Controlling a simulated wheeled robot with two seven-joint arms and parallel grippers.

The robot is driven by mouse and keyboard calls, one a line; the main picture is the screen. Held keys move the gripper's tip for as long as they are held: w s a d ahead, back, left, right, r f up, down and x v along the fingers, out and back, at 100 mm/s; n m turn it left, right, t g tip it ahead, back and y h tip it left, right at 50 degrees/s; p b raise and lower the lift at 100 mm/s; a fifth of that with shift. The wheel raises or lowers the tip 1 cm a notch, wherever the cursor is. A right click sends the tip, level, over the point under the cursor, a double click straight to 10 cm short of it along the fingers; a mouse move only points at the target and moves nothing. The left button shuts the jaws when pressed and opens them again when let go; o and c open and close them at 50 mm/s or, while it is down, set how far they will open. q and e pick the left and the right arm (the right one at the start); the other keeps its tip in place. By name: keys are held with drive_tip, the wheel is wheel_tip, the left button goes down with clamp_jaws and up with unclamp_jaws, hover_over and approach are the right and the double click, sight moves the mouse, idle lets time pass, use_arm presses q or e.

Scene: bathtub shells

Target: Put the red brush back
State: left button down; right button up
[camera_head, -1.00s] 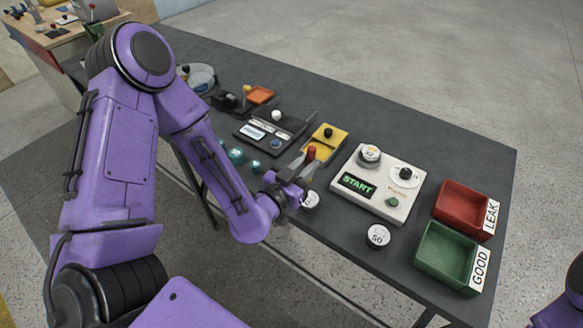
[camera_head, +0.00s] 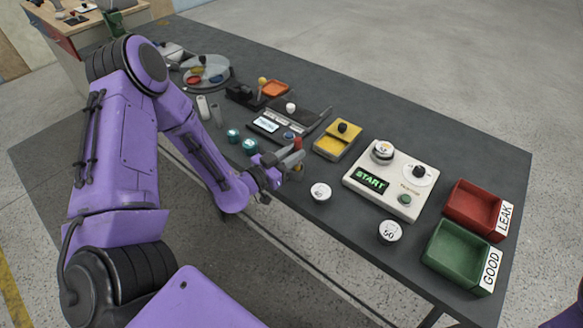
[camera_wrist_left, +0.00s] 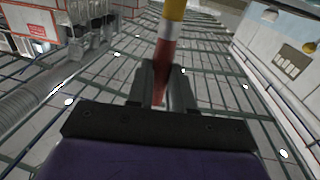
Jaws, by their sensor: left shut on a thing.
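In the left wrist view the gripper fingers (camera_wrist_left: 162,88) close around a stick-like thing (camera_wrist_left: 165,50) with red, white and yellow bands, taken to be the brush. A yellow tray (camera_head: 326,146) with a black knob stands to the right of the gripper, apart from it. My right gripper does not show.
A white START device (camera_head: 377,203) stands right of the yellow tray, with the red LEAK bin (camera_head: 459,202) and green GOOD bin (camera_head: 444,247) beyond.

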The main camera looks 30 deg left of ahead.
use_arm(q)
drive_tip(key=f+b, duration=0.1)
drive_tip(key=w+f+b, duration=0.1)
drive_tip(key=f, duration=0.1)
drive_tip(key=a+f+b, duration=0.1)
drive_tip(key=f+b, duration=0.1)
drive_tip(key=shift+w+f, duration=0.15)
drive_tip(key=shift+f, duration=0.05)
drive_tip(key=shift+w+r, duration=0.1)
drive_tip(key=shift+w, duration=0.05)
drive_tip(key=c, duration=1)
unclamp_jaws()
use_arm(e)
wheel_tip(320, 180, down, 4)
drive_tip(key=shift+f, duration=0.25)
